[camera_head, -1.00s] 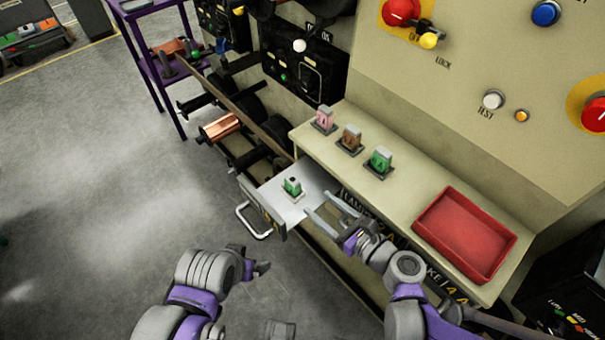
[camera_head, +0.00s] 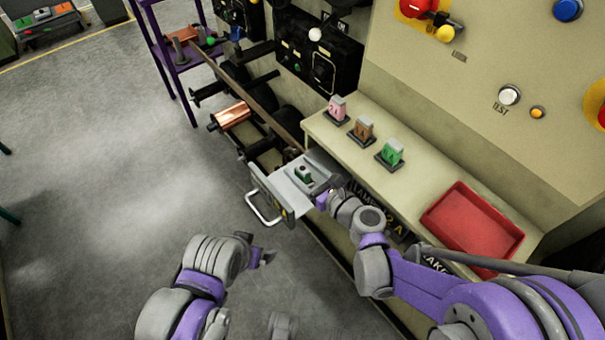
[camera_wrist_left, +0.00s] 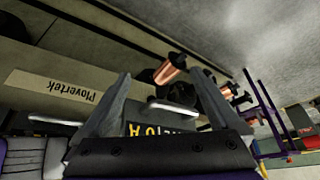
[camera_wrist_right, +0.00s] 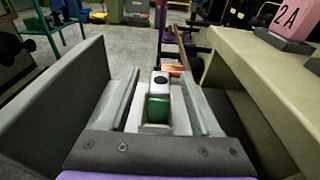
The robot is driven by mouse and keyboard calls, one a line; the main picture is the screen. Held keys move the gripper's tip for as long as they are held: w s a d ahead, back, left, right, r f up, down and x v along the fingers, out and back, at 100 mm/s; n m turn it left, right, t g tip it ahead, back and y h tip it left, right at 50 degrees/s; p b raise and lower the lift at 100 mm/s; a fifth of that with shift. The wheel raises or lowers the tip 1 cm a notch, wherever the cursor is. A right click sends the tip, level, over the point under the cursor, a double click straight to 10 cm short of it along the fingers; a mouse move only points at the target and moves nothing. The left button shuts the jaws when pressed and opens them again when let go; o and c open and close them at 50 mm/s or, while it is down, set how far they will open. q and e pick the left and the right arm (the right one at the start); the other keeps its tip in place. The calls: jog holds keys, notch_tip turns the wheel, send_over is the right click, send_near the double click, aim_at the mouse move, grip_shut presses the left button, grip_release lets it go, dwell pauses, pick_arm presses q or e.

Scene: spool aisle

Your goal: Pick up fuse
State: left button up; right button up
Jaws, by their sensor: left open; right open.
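The fuse (camera_head: 303,173) is a small green block with a silver top, upright in the pulled-out drawer (camera_head: 268,187) below the counter. It also shows in the right wrist view (camera_wrist_right: 159,109). My right gripper (camera_head: 305,181) is open at the drawer, with its fingers on either side of the fuse; the right wrist view (camera_wrist_right: 161,74) shows gaps beside the fuse. My left gripper (camera_wrist_left: 163,76) is open and empty in its wrist view, away from the fuse.
Pink (camera_head: 337,109), brown (camera_head: 361,130) and green (camera_head: 390,154) blocks stand on the counter (camera_head: 425,168). A red tray (camera_head: 472,225) is to their right. Copper spools (camera_head: 232,115) lie left of the drawer. The floor at left is clear.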

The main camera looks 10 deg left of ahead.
grip_shut()
jog(key=shift+r, duration=0.1)
dwell(0.4)
